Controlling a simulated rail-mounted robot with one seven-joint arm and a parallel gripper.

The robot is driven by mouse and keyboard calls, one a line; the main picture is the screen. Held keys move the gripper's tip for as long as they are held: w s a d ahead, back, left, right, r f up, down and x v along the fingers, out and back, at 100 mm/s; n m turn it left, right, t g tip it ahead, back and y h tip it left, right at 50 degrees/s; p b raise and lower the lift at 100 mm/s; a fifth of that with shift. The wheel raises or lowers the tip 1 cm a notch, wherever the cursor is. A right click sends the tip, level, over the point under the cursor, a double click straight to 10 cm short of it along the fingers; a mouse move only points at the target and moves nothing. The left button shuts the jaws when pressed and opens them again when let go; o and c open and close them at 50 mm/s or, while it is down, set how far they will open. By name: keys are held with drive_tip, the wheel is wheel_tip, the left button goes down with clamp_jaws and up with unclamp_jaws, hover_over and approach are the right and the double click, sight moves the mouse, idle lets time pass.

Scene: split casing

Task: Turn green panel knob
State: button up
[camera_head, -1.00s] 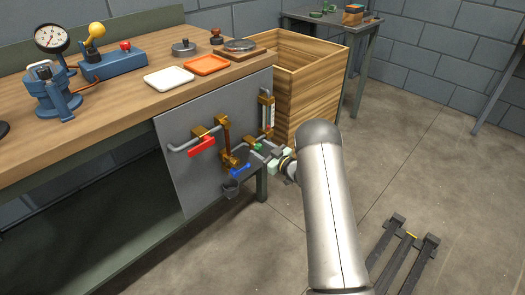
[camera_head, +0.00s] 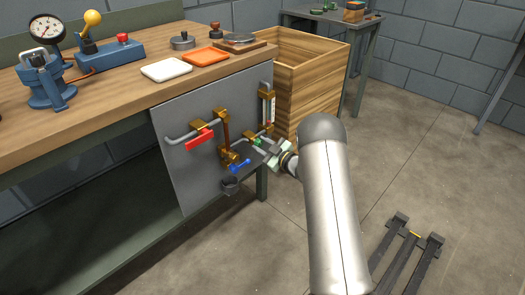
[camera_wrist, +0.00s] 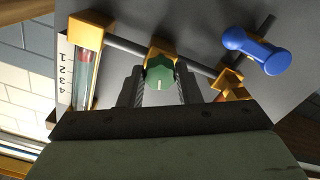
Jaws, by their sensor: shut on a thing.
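The green knob (camera_wrist: 159,77) sits on a brass fitting (camera_wrist: 160,48) on the grey panel (camera_head: 190,165). In the wrist view it stands between my two fingers, with a pale line on its face pointing toward my palm. My gripper (camera_wrist: 159,92) is shut on the knob. In the head view my gripper (camera_head: 268,148) reaches the panel's right part from the right, and the green knob (camera_head: 257,141) shows only as a small patch beside it.
A blue handle (camera_wrist: 257,50) lies close to the right of the knob; a sight gauge (camera_wrist: 88,60) is at its left. A wooden crate (camera_head: 310,85) stands behind.

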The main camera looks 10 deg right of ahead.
drive_tip(key=n+b, duration=0.4)
drive_tip(key=b, duration=0.1)
drive_tip(key=shift+f+n, duration=0.4)
drive_tip(key=n+b, duration=0.4)
drive_tip(key=b, duration=0.1)
drive_tip(key=shift+n+b, duration=0.3)
drive_tip(key=shift+b, duration=0.05)
drive_tip(key=n+b, duration=0.1)
drive_tip(key=n, duration=0.1)
drive_tip(key=shift+r+n+b, duration=0.15)
drive_tip(key=shift+n+b, duration=0.15)
drive_tip(key=shift+b, duration=0.1)
drive_tip(key=shift+r+n, duration=0.15)
drive_tip(key=shift+n, duration=1.75)
drive_tip(key=o, duration=1)
drive_tip(key=shift+c, duration=0.2)
drive_tip(key=shift+s, duration=0.1)
